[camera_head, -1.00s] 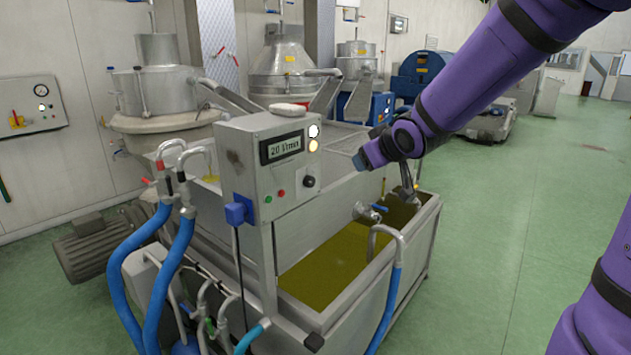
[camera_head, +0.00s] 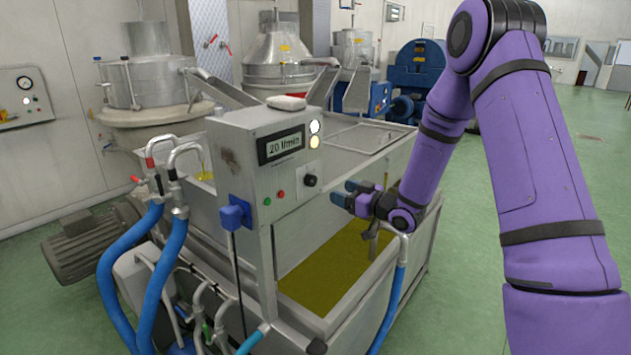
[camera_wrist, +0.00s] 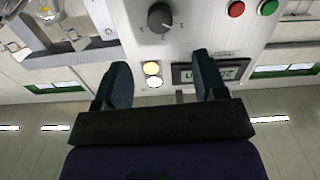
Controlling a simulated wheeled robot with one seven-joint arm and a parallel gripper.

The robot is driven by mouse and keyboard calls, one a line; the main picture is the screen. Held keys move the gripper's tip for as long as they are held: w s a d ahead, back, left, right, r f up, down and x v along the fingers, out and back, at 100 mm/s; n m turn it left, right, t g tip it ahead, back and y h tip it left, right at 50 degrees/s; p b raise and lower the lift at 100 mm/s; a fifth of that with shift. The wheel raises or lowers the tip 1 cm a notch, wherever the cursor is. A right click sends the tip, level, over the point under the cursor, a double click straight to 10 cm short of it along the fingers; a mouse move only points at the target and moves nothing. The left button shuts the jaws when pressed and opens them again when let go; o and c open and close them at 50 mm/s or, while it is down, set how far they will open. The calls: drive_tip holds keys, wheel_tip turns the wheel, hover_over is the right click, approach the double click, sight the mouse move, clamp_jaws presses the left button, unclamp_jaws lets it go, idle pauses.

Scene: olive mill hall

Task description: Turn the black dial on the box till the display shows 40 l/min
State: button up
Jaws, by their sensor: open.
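The grey control box (camera_head: 244,165) stands on a post at the near end of the steel tank. Its display (camera_head: 281,146) reads 20 l/min. The black dial (camera_head: 310,181) sits on the box's front, below two round lamps. In the wrist view the dial (camera_wrist: 160,18) shows at the top, beyond my fingertips, with tick marks around it; the display (camera_wrist: 210,72) appears upside down. My gripper (camera_head: 343,193) is open and empty, to the right of the dial and apart from it. In the wrist view my gripper (camera_wrist: 161,75) has its two fingers spread, with the dial roughly between their lines.
A red button (camera_head: 281,195) and a green button (camera_head: 267,201) are left of the dial. A blue plug (camera_head: 233,214) is on the box's side. The tank (camera_head: 340,265) holds yellow-green oil under my gripper. Blue hoses (camera_head: 172,270) stand at the left. Open green floor lies right.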

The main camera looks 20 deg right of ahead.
sight(314, 182)
drive_tip(key=x, duration=1)
drive_tip(key=shift+w+a, duration=0.2)
drive_tip(key=shift+w, duration=0.1)
drive_tip(key=c, duration=0.9)
